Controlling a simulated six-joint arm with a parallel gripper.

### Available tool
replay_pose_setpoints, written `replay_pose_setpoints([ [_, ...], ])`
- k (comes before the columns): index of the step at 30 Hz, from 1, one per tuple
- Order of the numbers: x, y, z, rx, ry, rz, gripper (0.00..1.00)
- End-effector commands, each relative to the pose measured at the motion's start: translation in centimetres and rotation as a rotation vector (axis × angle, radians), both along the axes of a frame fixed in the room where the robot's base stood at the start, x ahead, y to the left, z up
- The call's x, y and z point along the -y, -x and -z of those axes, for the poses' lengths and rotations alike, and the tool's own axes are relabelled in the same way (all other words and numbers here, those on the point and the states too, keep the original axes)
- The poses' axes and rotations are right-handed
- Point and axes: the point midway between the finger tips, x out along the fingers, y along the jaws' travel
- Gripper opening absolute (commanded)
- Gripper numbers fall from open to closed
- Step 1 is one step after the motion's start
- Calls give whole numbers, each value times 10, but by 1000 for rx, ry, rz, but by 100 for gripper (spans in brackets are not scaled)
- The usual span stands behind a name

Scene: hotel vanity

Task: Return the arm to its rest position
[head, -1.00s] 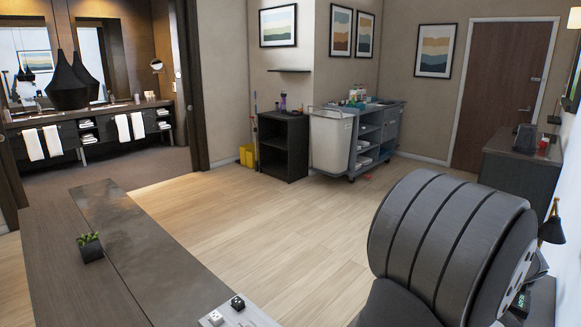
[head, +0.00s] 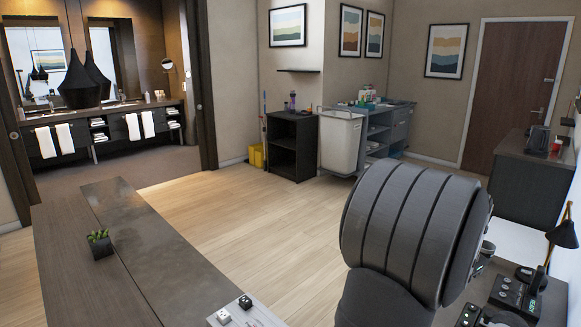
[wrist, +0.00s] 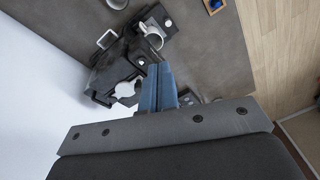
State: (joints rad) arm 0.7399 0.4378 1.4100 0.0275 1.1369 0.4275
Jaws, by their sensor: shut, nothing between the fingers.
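My gripper (wrist: 158,88) shows in the wrist view, its two blue fingers pressed together with nothing between them. Below the fingers, and apart from them as far as I can tell, is a grey counter with a dark machine (wrist: 112,75). A white cup (wrist: 152,38) is by the machine, just past the fingertips in the picture. In the head view a large dark ribbed link of my arm fills the lower right, and my gripper is not visible there.
In the head view a long dark table (head: 75,265) with a small plant (head: 100,243) is at left. A desk with a black lamp (head: 563,235) is at right. A housekeeping cart (head: 342,145) and black cabinet (head: 291,146) stand at the back. The wood floor between is clear.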

Motion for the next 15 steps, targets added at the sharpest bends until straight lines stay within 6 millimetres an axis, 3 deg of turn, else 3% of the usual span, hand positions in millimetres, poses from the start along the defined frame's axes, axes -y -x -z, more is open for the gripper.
replay_pose_setpoints([
  [15, -1, -7, -39, -284, 257, -350, 0],
])
